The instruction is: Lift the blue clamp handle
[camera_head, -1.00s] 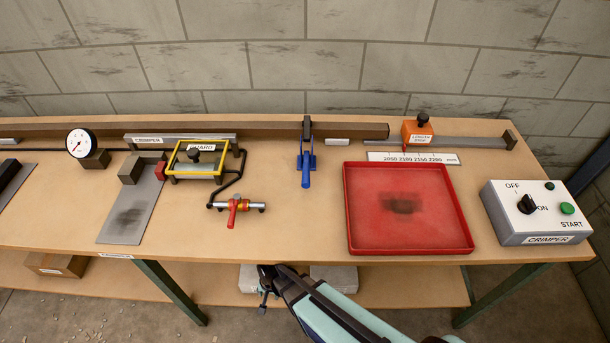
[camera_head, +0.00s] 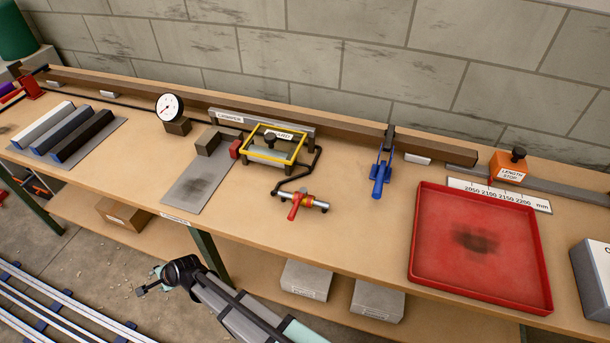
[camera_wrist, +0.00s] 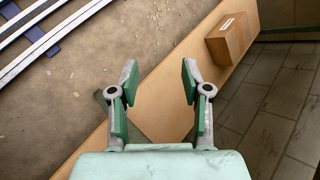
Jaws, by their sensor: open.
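The blue clamp handle (camera_head: 379,182) stands on the bench top in the head view, in front of the long brown rail, right of the yellow guard frame and left of the red tray. It points toward the bench's front edge. My gripper (camera_head: 148,284) is low in front of the bench, to the left of the handle and well apart from it. In the wrist view my gripper (camera_wrist: 157,80) is open and empty, with its two green-padded fingers spread above a brown lower board. The clamp handle is not in the wrist view.
The bench front edge lies between my arm and the clamp. On the bench are a red tray (camera_head: 433,270), a red-handled valve (camera_head: 299,204), a yellow guard frame (camera_head: 264,160) and a dial gauge (camera_head: 169,107). A cardboard box (camera_wrist: 232,38) sits on the lower shelf. Floor rails (camera_head: 75,312) lie left.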

